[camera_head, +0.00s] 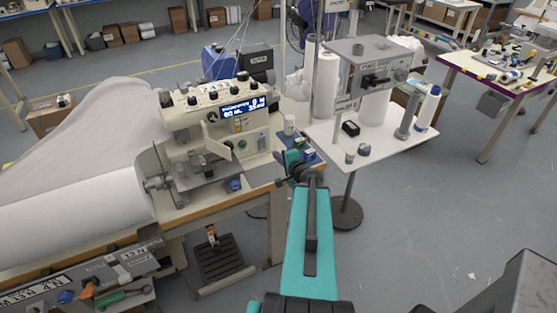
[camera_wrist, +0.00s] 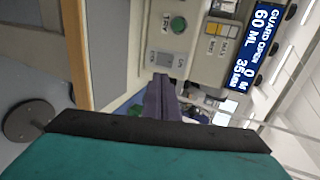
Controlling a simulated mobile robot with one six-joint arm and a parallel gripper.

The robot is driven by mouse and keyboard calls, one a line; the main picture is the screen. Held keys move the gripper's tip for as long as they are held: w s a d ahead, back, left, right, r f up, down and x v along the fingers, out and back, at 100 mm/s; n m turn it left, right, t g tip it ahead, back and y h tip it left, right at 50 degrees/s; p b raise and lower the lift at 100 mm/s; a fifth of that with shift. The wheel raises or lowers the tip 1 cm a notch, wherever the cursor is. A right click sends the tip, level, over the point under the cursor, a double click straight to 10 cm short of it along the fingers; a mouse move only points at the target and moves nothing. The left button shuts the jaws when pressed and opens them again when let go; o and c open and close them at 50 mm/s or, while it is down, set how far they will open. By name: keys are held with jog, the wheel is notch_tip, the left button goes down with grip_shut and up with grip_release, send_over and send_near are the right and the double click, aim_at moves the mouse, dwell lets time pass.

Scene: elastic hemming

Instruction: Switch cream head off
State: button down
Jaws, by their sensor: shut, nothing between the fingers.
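The cream machine head (camera_head: 205,125) stands on a bench at the left centre of the head view. In the wrist view, the cream front panel carries a round green button (camera_wrist: 178,24). An amber and white switch block (camera_wrist: 216,30) sits between the button and the display. My gripper (camera_wrist: 161,80) is shut and empty, with its dark fingers pointing at the panel below the green button. I cannot tell whether the fingertips touch the panel.
A large white fabric roll (camera_head: 75,220) lies left of the head. A white side table (camera_head: 385,145) with rolls and small items stands to the right. Small coloured items sit on the bench end close to my gripper. Open grey floor (camera_head: 440,220) lies at the right.

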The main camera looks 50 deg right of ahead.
jog(key=shift+b+x, duration=0.95)
jog(key=shift+b, duration=1.6)
jog(key=b, duration=0.3)
send_near(263, 146)
jog(key=shift+w+d+f, duration=0.1)
jog(key=shift+w+d, duration=0.1)
jog(key=shift+w, duration=0.7)
jog(key=shift+p+x, duration=0.8)
jog(key=shift+x, duration=1.55)
jog(key=shift+f, duration=0.1)
jog(key=shift+d+f+b, duration=0.1)
jog(key=shift+b, duration=0.2)
jog(key=shift+s+d+f+b, duration=0.1)
jog(key=shift+b, duration=0.85)
